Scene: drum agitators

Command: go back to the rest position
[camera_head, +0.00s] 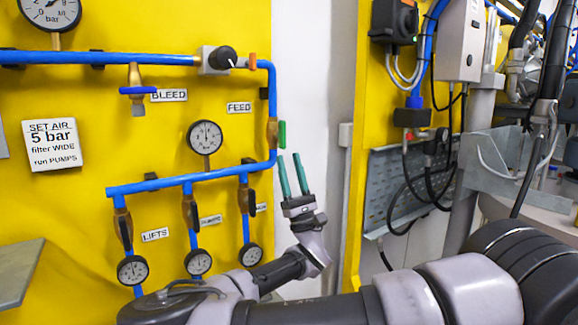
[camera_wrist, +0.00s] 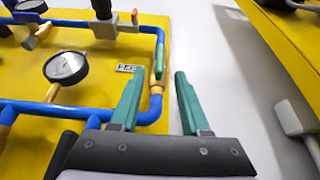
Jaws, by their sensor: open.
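My gripper (camera_head: 292,176) has two green fingers that stand apart with nothing between them. In the head view it points up in front of the white wall strip, just right of the yellow panel (camera_head: 80,100). In the wrist view my gripper (camera_wrist: 158,95) shows its fingers spread, the left one overlapping the blue pipe's corner near the FEED label (camera_wrist: 127,68). I cannot tell whether that finger touches the pipe. A green-handled valve (camera_head: 282,134) on the pipe is just above and left of the fingertips in the head view.
Blue pipes (camera_head: 150,185) with valves and gauges (camera_head: 205,137) cover the panel. A blue BLEED valve (camera_head: 138,90) is at upper left. A grey shelf (camera_head: 18,270) juts out at lower left. At right are a yellow frame, hanging cables and a metal tray (camera_head: 385,170). The white wall strip is bare.

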